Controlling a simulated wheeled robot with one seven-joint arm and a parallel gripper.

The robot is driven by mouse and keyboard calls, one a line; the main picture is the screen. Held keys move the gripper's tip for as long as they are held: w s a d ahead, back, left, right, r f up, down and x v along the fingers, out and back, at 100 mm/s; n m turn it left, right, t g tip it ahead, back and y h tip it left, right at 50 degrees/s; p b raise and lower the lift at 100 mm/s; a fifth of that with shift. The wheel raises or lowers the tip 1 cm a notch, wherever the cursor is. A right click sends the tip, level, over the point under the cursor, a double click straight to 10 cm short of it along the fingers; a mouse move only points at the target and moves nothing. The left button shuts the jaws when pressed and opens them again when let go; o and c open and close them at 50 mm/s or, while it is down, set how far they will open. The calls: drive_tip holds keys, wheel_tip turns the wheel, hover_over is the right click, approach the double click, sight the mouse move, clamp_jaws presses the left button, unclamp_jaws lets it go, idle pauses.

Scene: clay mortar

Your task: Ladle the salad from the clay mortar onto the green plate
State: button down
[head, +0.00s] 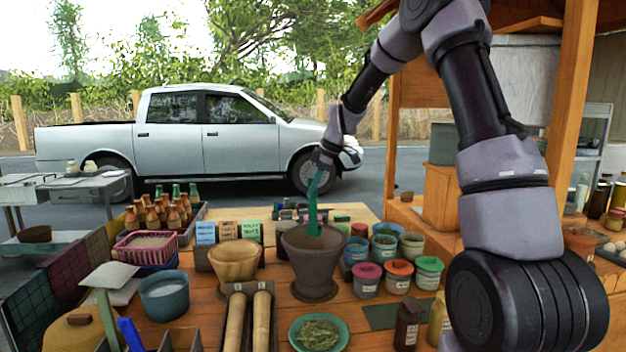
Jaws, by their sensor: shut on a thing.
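The dark clay mortar (314,271) stands upright near the middle of the wooden table. My gripper (321,172) is above it, shut on a teal ladle (313,205). The ladle hangs steeply down, and its lower end is at the mortar's mouth. I cannot tell how much of its bowl is hidden by the rim, or whether it carries salad. The green plate (345,341) lies in front of the mortar at the bottom edge of the view. Green shredded salad (318,335) lies on the plate. The mortar's inside is mostly hidden.
A lighter clay mortar (235,264) stands close on the left, with two wooden pestles (262,318) in front. Lidded tubs (398,276) and open pots (384,246) crowd the right. A dark bottle (408,325) stands right of the plate. Small boxes (228,230) stand behind left.

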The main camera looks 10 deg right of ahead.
sight(313, 229)
wheel_tip(313, 229, down, 14)
drive_tip(key=shift+r, duration=0.15)
idle(0.7)
idle(0.6)
wheel_tip(313, 229, up, 17)
drive_tip(key=shift+r, duration=0.1)
idle(0.9)
idle(0.4)
